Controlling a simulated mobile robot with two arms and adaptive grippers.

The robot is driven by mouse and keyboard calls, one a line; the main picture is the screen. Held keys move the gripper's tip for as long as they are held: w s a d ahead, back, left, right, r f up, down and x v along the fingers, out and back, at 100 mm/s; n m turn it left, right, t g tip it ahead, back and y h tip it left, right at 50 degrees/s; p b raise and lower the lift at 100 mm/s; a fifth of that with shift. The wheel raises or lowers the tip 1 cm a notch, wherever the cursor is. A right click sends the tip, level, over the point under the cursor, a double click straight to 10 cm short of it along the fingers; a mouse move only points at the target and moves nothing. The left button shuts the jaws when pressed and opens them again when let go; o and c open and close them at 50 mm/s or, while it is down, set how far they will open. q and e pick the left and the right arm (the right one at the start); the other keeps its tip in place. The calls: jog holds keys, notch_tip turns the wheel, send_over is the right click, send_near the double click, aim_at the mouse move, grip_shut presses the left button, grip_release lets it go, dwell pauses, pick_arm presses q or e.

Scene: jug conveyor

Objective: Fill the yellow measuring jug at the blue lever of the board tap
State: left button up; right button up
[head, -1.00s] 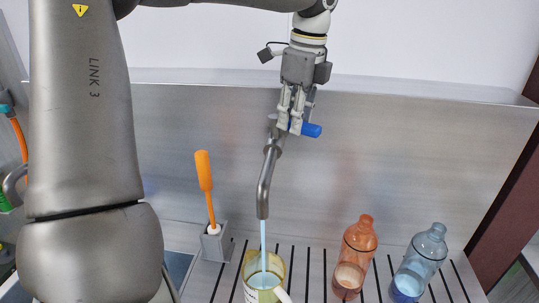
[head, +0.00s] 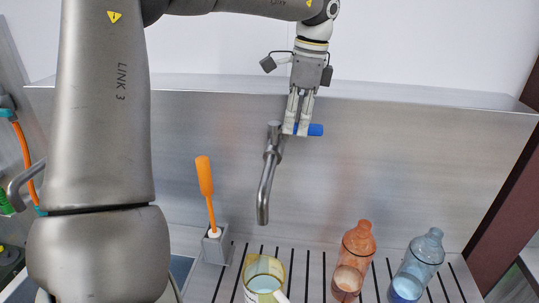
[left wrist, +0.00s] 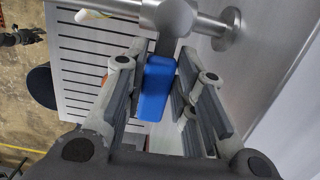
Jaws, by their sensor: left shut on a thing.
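The yellow measuring jug (head: 265,271) stands upright on the slotted drain board under the spout, with pale blue liquid inside; its lower part is cut off by the picture edge. The metal board tap (head: 267,185) hangs above it, and no stream shows from its spout. My left gripper (head: 297,129) is shut on the blue lever (head: 315,130) at the tap's right side. In the left wrist view the blue lever (left wrist: 156,88) lies between the two fingers.
An orange-handled brush (head: 205,185) stands in a grey holder (head: 216,246) left of the jug. An orange bottle (head: 355,257) and a blue bottle (head: 420,262) stand to the right on the slotted drain board (head: 313,265). A metal back panel rises behind.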

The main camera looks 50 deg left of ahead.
pick_arm(q)
jog(key=shift+o, duration=0.2)
jog(key=shift+w+a+n, duration=0.1)
jog(key=shift+n, duration=0.2)
jog(key=o, duration=1.1)
jog(key=shift+w, duration=0.1)
notch_tip(320, 180, up, 12)
jog(key=w, duration=0.1)
jog(key=shift+d, duration=0.45)
jog(key=shift+f, duration=0.1)
